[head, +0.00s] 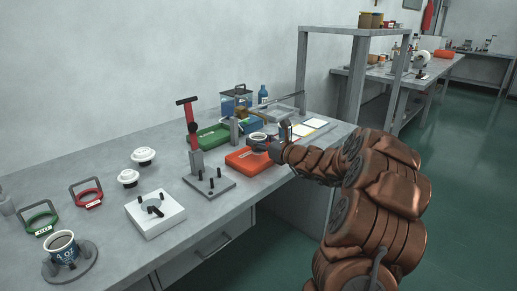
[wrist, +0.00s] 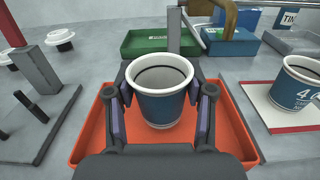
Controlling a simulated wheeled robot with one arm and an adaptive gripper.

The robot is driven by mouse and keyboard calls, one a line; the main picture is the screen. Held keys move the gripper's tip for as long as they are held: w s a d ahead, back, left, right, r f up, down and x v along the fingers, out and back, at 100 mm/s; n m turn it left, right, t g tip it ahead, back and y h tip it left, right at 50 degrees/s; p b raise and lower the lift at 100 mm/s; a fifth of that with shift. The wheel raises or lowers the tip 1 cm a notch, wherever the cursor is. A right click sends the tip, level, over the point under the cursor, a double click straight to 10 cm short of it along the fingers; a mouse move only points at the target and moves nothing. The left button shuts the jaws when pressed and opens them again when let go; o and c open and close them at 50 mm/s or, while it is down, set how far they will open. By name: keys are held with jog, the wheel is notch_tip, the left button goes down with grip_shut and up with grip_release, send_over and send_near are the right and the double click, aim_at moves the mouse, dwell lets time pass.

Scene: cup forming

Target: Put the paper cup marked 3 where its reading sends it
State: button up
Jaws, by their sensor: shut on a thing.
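My gripper (wrist: 166,92) is shut on a blue paper cup (wrist: 162,107) with a white rim, one finger on each side. The held cup also shows in the head view (head: 258,136). It is over the orange tray (wrist: 88,128), which appears in the head view too (head: 240,164). I cannot tell whether the cup's base touches the tray. A green tray (wrist: 135,45) and a blue tray (wrist: 226,44) lie beyond it.
Another blue cup marked 4 (wrist: 298,88) stands on a red-edged white board at right.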

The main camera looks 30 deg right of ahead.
jog(key=shift+f, duration=1.3)
jog(key=shift+f, duration=0.2)
jog(key=o, duration=0.8)
jog(key=shift+r, duration=0.15)
